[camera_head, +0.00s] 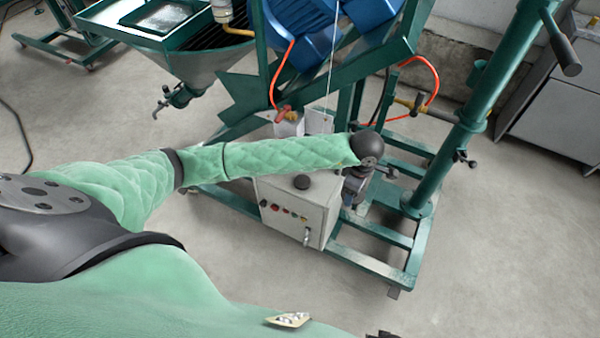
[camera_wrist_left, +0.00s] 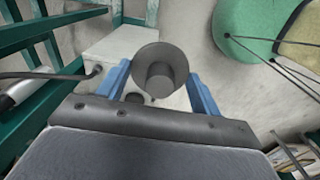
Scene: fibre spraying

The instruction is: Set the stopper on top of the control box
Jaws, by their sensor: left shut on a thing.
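In the head view the left arm reaches past the box's right side, and the stopper is not clearly visible. My right gripper is not in view.
A green machine frame (camera_head: 375,262) surrounds the box. A blue motor (camera_head: 310,30) and a steel hopper (camera_head: 205,68) are above and behind. A green post (camera_head: 470,125) with a handle rises at right. Red hoses (camera_head: 433,75) hang nearby. Floor in front is clear.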

